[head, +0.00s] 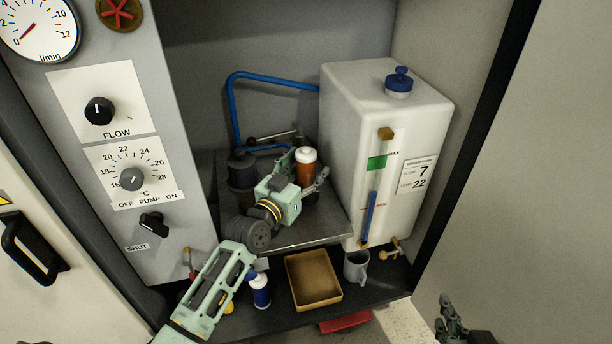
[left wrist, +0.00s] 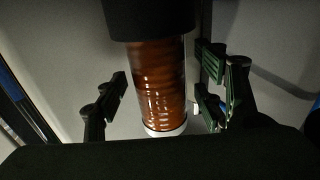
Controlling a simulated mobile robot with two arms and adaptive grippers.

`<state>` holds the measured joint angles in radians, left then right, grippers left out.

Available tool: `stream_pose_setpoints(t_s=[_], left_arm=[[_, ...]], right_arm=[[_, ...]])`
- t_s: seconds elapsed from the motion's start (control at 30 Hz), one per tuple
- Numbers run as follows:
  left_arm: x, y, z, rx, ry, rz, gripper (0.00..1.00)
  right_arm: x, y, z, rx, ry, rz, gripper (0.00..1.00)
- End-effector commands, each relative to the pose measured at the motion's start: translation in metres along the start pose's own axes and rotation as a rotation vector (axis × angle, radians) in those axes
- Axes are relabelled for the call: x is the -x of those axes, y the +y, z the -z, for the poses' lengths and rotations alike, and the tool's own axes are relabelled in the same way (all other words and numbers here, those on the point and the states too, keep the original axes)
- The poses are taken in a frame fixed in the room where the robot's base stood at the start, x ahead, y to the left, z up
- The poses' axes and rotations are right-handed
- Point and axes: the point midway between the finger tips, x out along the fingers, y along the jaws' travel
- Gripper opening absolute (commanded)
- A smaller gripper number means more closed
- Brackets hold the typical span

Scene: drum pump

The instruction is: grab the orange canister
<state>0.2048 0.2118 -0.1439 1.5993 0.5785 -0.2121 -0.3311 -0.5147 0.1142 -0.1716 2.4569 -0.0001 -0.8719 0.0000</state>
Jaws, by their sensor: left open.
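The orange canister (head: 306,172) has a white cap and stands upright on the grey metal shelf inside the cabinet. My left gripper (head: 302,177) is at the canister, its fingers to either side. In the left wrist view, the canister's ribbed orange-brown body (left wrist: 158,85) lies between the fingers of my left gripper (left wrist: 163,95). The fingers are open, with a visible gap on the left side; the right finger pads are close to the canister. My right gripper (head: 452,322) is at the bottom right, away from the canister; its jaw state is unclear.
A white tank (head: 360,120) stands right of the canister. A dark cylinder (head: 242,170) with a blue hose (head: 233,110) is left of it. Below the shelf are a brown tray (head: 313,279), a grey mug (head: 356,266) and a blue bottle (head: 260,290). A control panel (head: 120,160) flanks the left.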

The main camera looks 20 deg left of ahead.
Motion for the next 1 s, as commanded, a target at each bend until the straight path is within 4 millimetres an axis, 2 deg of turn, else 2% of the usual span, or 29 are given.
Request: stream_pose_setpoints(t_s=[0.07,0.77,1.0], left_arm=[[0.0002,0.0000,0.0000,0.000,0.000,0.000,0.63],[0.0005,-0.0004,-0.0001,-0.001,0.000,0.001,0.01],[0.0003,-0.0006,0.0022,-0.001,0.004,0.001,0.00]], right_arm=[[0.0001,0.0000,-0.0001,0.000,-0.001,0.000,0.00],[0.0000,0.0001,-0.0010,0.000,-0.004,0.000,0.00],[0.0001,0.0001,-0.0010,0.000,-0.004,0.000,0.00]])
